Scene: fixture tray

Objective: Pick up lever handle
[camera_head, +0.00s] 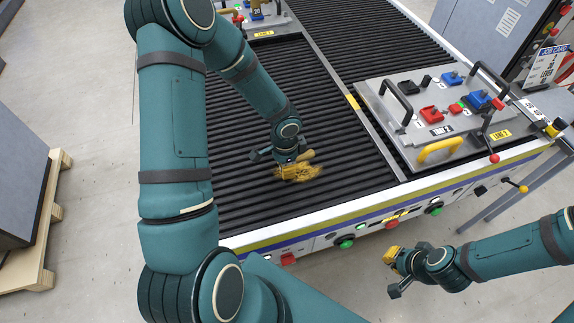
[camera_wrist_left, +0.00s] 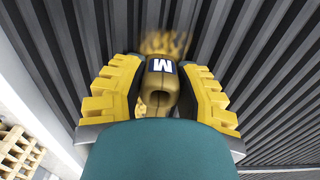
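A golden-brown handle-like piece with a white and dark "M" label (camera_wrist_left: 162,67) lies between the yellow fingers of my left gripper (camera_wrist_left: 160,90) in the left wrist view. I take it for the lever handle. The fingers stand close on both sides of it; whether they press on it is not clear. In the head view my left gripper (camera_head: 290,170) is low over the black rollers, with part of the brown piece (camera_head: 306,156) showing. A mottled yellow-brown patch (camera_wrist_left: 165,42) shows beyond the piece. My right gripper (camera_head: 393,258) is off the conveyor's front at lower right, its opening unclear.
The black roller conveyor (camera_head: 240,125) is mostly bare around my left gripper. A grey fixture tray (camera_head: 390,115) with black and yellow grips, red and blue blocks and red-knobbed levers stands to the right. Another tray is at the top. A wooden pallet (camera_head: 52,212) is at left.

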